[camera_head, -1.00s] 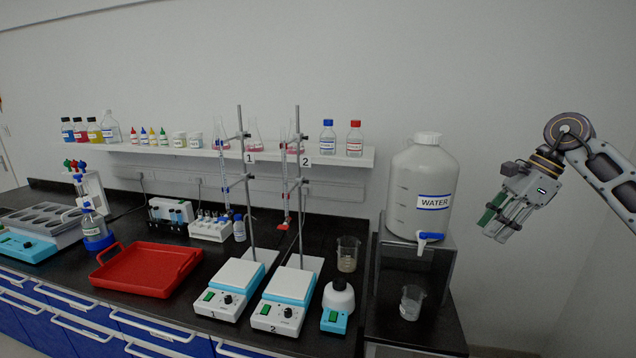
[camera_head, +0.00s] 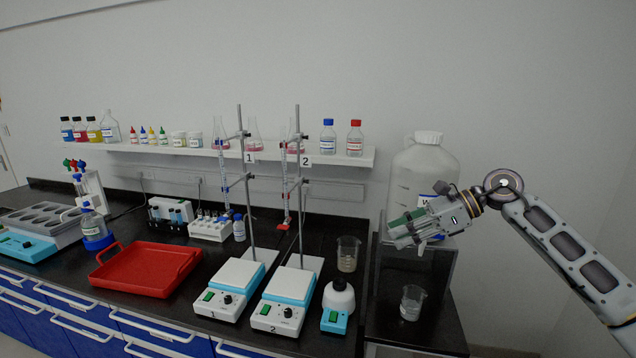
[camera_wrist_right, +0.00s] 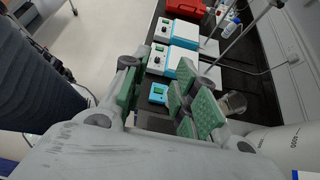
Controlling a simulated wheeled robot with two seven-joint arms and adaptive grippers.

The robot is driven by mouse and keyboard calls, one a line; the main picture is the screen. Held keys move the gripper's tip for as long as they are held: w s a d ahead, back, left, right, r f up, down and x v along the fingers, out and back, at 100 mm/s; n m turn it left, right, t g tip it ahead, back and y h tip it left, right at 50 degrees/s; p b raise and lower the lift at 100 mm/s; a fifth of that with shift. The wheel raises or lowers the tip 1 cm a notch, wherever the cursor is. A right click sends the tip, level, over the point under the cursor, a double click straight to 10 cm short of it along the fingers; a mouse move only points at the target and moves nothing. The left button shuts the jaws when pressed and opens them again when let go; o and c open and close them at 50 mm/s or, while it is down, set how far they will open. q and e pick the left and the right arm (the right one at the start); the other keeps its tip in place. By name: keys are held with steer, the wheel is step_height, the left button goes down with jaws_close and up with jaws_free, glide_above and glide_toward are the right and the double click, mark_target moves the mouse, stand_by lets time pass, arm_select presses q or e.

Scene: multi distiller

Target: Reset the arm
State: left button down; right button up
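My right gripper (camera_head: 397,228) is in front of the lower part of the white water jug (camera_head: 415,185) in the head view. It points left and hides part of the jug's label and its tap. In the right wrist view, the green finger pads of my right gripper (camera_wrist_right: 160,93) stand apart with nothing held between them. My left gripper is not in either view.
A glass beaker (camera_head: 411,302) stands on the dark surface below my right gripper.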

steer(key=a+r+m+t+y, duration=0.3)
steer(key=a+m+t+y, duration=0.5)
steer(key=a+m, duration=0.35)
steer(key=s+d+f+m+t+h, duration=0.15)
steer(key=d+f+m+h, duration=0.25)
steer(key=f+m+h, duration=0.45)
steer(key=d+f+m+t+h, duration=0.2)
steer(key=d+f+m+h, duration=0.3)
steer(key=m, duration=0.7)
steer(key=s+d+f+m+t+h, duration=0.1)
steer(key=d+f+m+t+h, duration=0.1)
steer(key=d+f+m+h, duration=0.5)
steer(key=s+a+f+m+g+y, duration=0.1)
steer(key=s+f+m+g, duration=0.45)
steer(key=s+f, duration=0.6)
steer(key=s+a+f+m+g, duration=0.1)
steer(key=s+f+m+g, duration=0.55)
steer(key=s, duration=0.85)
step_height(320, 180, down, 34)
steer(key=s+n+g, duration=0.2)
steer(key=s+d+f, duration=0.2)
steer(key=s+f, duration=0.8)
steer(key=s, duration=0.1)
steer(key=s+d+f, duration=0.2)
steer(key=s+f, duration=0.8)
steer(key=s, duration=0.1)
steer(key=shift+s+d+f+g, duration=0.15)
steer(key=shift+s+g, duration=0.15)
steer(key=shift+g, duration=0.05)
